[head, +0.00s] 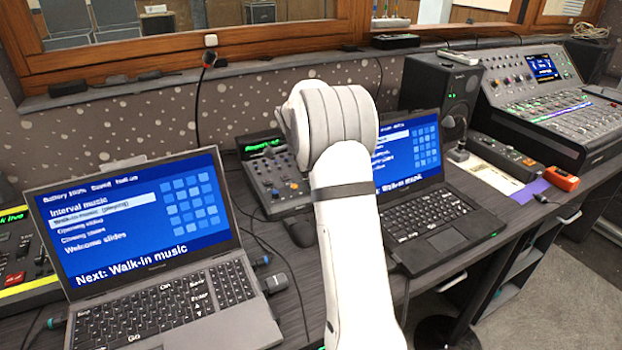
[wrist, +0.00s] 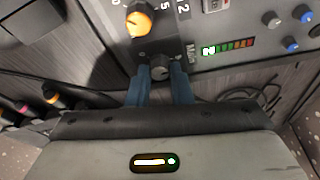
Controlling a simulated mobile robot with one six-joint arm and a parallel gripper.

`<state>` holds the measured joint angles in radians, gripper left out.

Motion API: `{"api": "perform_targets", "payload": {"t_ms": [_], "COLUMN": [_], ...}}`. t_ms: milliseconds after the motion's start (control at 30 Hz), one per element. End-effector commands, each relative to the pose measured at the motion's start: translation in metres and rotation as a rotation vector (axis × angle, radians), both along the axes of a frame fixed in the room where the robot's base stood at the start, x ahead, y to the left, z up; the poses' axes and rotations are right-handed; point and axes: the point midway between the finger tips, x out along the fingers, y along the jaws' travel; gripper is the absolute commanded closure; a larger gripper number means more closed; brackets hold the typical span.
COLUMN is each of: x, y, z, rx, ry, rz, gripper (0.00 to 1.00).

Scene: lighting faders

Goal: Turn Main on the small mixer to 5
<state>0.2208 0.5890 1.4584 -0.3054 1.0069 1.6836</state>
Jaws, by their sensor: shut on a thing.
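In the wrist view, the two blue fingers of my gripper (wrist: 160,78) stand on either side of a small grey knob (wrist: 159,68) and are shut on it. The word Main is printed sideways just right of this knob, on a dark panel (wrist: 166,46). The numbers 5 and 2 are printed above it. I cannot make out a pointer mark on the grey knob. An orange knob (wrist: 139,21) sits higher on the same panel. In the head view my arm hides my gripper and the knob.
In the wrist view, a lit level meter (wrist: 228,47) and several small knobs are to the right. In the head view, a laptop (head: 150,250) stands left and another laptop (head: 425,200) right of my arm. A console (head: 272,180) with a green display sits between them.

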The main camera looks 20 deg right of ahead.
Motion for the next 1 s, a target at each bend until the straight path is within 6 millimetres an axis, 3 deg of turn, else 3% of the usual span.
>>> {"api": "perform_targets", "payload": {"t_ms": [400,900,933,1000], "x": [0.0011,0.0009,0.0009,0.0009], "y": [-0.0002,-0.0004,-0.0004,-0.0004], "z": [0.0003,0.0,0.0,-0.0001], "rx": [0.019,0.021,0.021,0.021], "ry": [-0.001,0.0,0.0,0.0], "rz": [-0.168,-0.186,-0.186,-0.185], "gripper": [1.0,1.0,0.8,0.74]}}
